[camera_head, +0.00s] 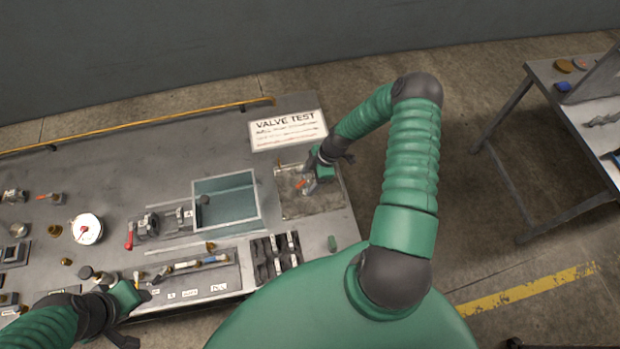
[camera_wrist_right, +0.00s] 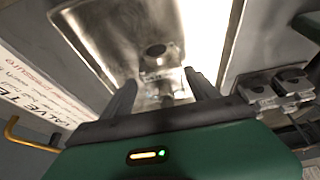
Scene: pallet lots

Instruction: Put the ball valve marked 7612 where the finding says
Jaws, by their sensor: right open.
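A metal ball valve with an orange-red handle (camera_head: 301,184) is at the shallow metal tray (camera_head: 325,209) on the right end of the bench. In the right wrist view a metal valve (camera_wrist_right: 160,70) is in the tray, just beyond my fingertips. I cannot read a number on it. My right gripper (camera_head: 312,178) is above the tray, beside the valve; in the wrist view its two fingers (camera_wrist_right: 162,92) are apart with nothing clearly between them. My left gripper (camera_head: 140,297) is low over the bench's front edge; its jaw state is unclear.
A teal-bottomed bin (camera_head: 226,203) is left of the tray. A black rack (camera_head: 276,259) with several slots is in front. Clamps (camera_head: 165,222), a round white gauge (camera_head: 87,229) and other fittings lie further left. Another table (camera_head: 560,105) stands apart at right.

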